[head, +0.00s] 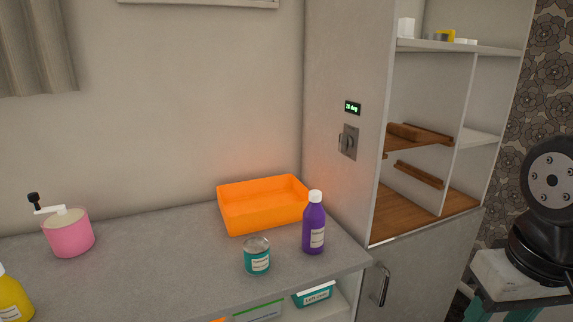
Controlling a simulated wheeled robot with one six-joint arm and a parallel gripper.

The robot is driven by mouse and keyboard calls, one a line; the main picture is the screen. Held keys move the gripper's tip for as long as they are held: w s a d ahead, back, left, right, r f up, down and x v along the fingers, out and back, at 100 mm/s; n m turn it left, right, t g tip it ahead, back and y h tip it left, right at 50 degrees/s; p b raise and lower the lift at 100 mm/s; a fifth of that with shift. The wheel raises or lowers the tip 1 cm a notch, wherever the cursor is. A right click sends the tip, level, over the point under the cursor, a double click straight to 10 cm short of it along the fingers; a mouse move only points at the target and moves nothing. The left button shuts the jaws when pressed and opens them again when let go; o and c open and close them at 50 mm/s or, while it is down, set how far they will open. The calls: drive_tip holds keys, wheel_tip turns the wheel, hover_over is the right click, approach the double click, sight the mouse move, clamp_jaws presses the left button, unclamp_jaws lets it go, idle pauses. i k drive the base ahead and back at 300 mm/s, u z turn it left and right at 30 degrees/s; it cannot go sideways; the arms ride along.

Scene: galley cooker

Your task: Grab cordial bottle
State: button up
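A purple bottle (314,226) with a white cap and a pale label stands upright on the grey worktop near its right end. A yellow bottle (12,298) with a pale label is partly cut off at the left edge. The writing on both labels is too small to read, so I cannot tell for certain which one is the cordial. My gripper is not in view. A dark round part with bolts at the right edge seems to be part of my arm, well apart from both bottles.
A teal tin (257,258) stands just left of the purple bottle, and an orange tray (240,217) sits behind them. A pink pot (68,236) with a crank is at the left. The worktop (150,270) is clear between. A tall cabinet (335,190) rises at the right.

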sight(314, 216)
drive_tip(key=z, duration=1.25)
drive_tip(key=i, duration=0.65)
drive_tip(key=u, duration=3)
